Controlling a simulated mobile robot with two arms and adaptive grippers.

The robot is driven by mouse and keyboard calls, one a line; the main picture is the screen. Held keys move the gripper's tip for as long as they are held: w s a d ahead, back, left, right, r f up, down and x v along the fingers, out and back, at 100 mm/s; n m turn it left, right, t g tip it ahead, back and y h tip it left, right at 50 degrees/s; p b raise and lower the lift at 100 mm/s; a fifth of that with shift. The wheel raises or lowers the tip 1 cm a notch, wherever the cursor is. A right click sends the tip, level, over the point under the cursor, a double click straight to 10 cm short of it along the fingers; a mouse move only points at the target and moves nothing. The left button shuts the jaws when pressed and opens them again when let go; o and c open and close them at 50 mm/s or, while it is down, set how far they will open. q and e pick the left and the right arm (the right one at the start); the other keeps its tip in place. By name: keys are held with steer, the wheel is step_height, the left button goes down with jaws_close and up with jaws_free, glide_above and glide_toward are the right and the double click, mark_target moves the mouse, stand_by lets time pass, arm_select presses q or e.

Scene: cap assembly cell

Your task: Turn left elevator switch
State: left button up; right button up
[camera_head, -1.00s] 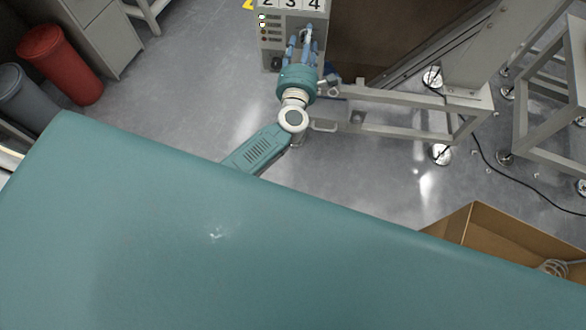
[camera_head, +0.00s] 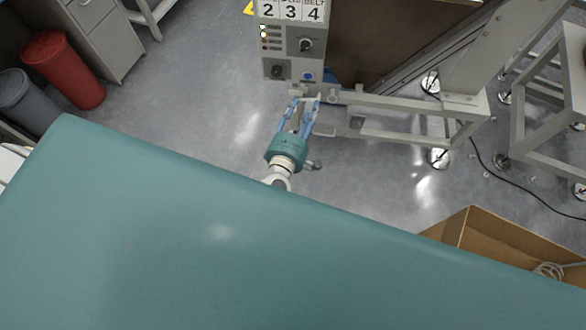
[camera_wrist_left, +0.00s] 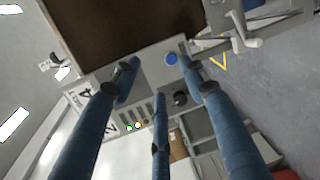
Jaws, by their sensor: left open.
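The control panel (camera_head: 286,58) stands at the top of the head view. It has a dark upper right rotary switch (camera_head: 305,45), a black lower left knob (camera_head: 277,72) and a blue button (camera_head: 308,76). My left gripper (camera_head: 305,104) is open and empty, just below the panel in the picture and apart from both switches. In the left wrist view, its blue fingers spread toward the panel. The blue button (camera_wrist_left: 171,58) and black knob (camera_wrist_left: 181,98) show between them; a finger partly obscures the upper switch area. My right gripper is out of view.
A grey metal frame (camera_head: 400,105) extends right of my gripper. A cardboard box (camera_head: 490,245) sits at lower right. Red (camera_head: 72,68) and grey (camera_head: 28,100) bins stand at left. The floor left of the panel is clear.

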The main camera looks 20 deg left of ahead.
arm_select(q)
steer(key=s+f+m+g+h+p, duration=0.1)
steer(key=s+f+m+g, duration=0.1)
steer(key=s+f+m, duration=0.3)
steer(key=s+f+m+g+h+p, duration=0.1)
steer(key=s+f+m, duration=0.4)
steer(key=f, duration=0.6)
steer(key=shift+s+d+f+m+g+h+p, duration=0.3)
steer(key=shift+s+d+g+p, duration=0.2)
steer(key=shift+s+g, duration=0.55)
steer(key=shift+w, duration=0.1)
steer(key=s+a+f+m+g, duration=0.3)
steer(key=s+f, duration=0.3)
steer(key=s, duration=0.5)
steer(key=s+a+f+m+g+y, duration=0.1)
steer(key=s+a+f+m+g, duration=0.2)
steer(key=s+f, duration=0.4)
steer(key=s+a+f+m+g+y, duration=0.1)
steer(key=s+a+f+m+g, duration=0.2)
steer(key=s, duration=1.4)
step_height(320, 180, down, 4)
steer(key=m+g, duration=0.1)
steer(key=m, duration=0.2)
steer(key=shift+s+a+r, duration=0.2)
steer(key=shift+r, duration=0.05)
stand_by(1.0)
